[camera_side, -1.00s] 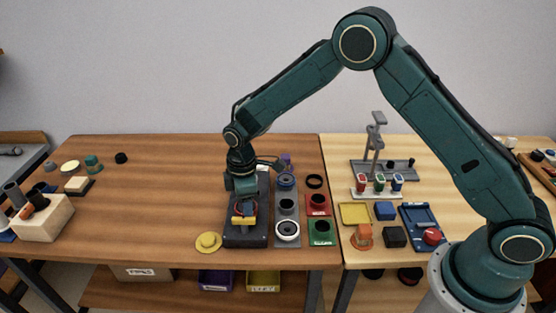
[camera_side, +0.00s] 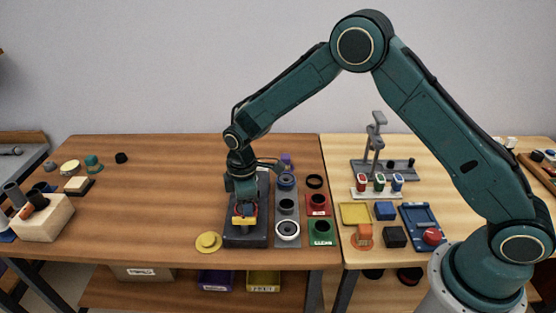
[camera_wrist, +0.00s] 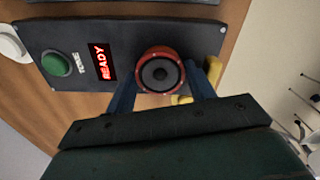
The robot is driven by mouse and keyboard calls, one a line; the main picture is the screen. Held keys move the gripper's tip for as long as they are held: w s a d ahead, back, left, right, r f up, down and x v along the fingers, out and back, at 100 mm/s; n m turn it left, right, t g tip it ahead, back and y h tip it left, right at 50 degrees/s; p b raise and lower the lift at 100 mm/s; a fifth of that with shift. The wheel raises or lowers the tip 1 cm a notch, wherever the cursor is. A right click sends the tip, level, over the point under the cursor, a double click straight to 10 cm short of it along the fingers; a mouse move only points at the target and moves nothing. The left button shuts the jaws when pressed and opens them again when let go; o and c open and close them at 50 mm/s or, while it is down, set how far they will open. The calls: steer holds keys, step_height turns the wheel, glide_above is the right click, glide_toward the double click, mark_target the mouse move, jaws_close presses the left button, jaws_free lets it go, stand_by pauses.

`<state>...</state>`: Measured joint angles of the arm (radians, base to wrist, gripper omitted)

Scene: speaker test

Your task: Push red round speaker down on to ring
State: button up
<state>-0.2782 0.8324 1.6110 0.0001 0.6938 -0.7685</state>
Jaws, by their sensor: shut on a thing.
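The red round speaker (camera_wrist: 160,72), with a black cone, sits between the fingers of my gripper (camera_wrist: 163,90) in the wrist view. My gripper is shut on it. The box also shows in the wrist view (camera_wrist: 85,85) with a green button (camera_wrist: 56,63) and a red READY display (camera_wrist: 102,61). The ring under the speaker is hidden, so I cannot tell whether they touch.
A yellow round part (camera_side: 208,242) lies left of the box. The table's left middle is clear.

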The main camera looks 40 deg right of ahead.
steer(key=shift+s+a+f, duration=0.1)
steer(key=shift+f, duration=0.05)
steer(key=o, duration=0.8)
steer(key=shift+o, duration=1)
steer(key=shift+s, duration=0.1)
steer(key=shift+a, duration=0.15)
steer(key=shift+w+r, duration=0.3)
steer(key=shift+r, duration=2.05)
steer(key=shift+s+d+r, duration=0.1)
steer(key=shift+r, duration=0.65)
steer(key=shift+s+d+r, duration=0.1)
steer(key=shift+r, duration=0.6)
steer(key=shift+r, duration=0.1)
